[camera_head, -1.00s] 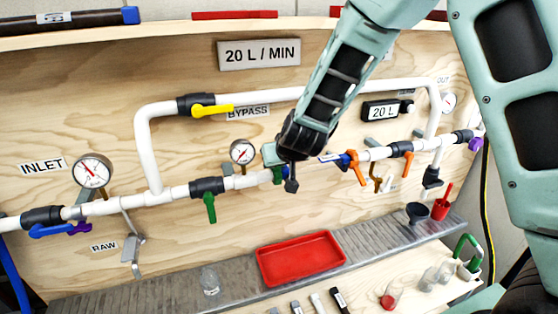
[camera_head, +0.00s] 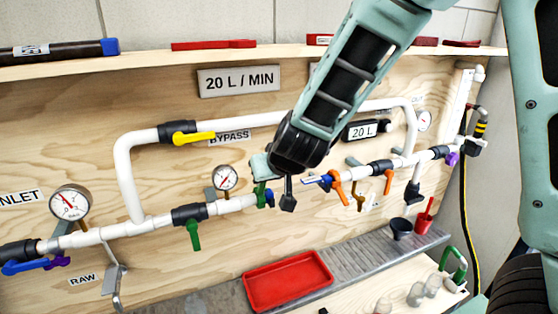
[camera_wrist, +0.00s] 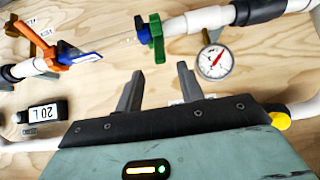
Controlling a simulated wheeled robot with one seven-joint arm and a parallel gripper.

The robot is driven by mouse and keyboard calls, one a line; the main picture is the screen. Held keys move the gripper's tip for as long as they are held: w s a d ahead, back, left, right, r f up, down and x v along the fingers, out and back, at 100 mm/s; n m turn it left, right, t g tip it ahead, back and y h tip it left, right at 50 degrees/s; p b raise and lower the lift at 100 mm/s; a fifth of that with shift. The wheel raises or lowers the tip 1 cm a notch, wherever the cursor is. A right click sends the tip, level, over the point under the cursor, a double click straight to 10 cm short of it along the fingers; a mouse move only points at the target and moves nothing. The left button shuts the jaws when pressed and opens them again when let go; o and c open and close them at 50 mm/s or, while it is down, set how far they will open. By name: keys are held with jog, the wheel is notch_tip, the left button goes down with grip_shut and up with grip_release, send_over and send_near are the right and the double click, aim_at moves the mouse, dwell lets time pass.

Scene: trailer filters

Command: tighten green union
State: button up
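The green union (camera_head: 261,195) sits on the white pipe, right of the small gauge, with a blue part (camera_head: 269,198) against its right side. In the wrist view, the green union (camera_wrist: 156,38) stands upright on the pipe beyond my fingertips, with the blue part (camera_wrist: 144,34) beside it. My gripper (camera_wrist: 160,76) is open and empty, its two dark fingers apart and pointing at the pipe; they appear short of the union. In the head view my gripper (camera_head: 277,192) is by the union, one finger just right of it, and my wrist hides part of the pipe.
Right of the union, a see-through section (camera_wrist: 118,45) leads to an orange-handled fitting (camera_wrist: 48,50) with a blue part. A small gauge (camera_wrist: 214,62) is close to my fingers. A green-handled valve (camera_head: 194,235) hangs to the left. A red tray (camera_head: 288,281) lies below.

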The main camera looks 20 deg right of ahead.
jog(key=p+v, duration=0.3)
jog(key=v, duration=0.5)
jog(key=shift+s, duration=0.1)
jog(key=s+a+f+n+g+y+b, duration=0.45)
jog(key=s+a+f+b, duration=0.2)
jog(key=s+a, duration=0.45)
jog(key=s+d+f+n+g+h+b, duration=0.1)
jog(key=s+d+f+g+h, duration=0.1)
jog(key=s, duration=0.4)
jog(key=s+d+f+n+g+h+b, duration=0.2)
jog(key=s+f, duration=0.1)
jog(key=s, duration=0.4)
jog(key=shift+s+d+f, duration=0.15)
jog(key=shift+d+f, duration=0.1)
jog(key=shift+f, duration=0.05)
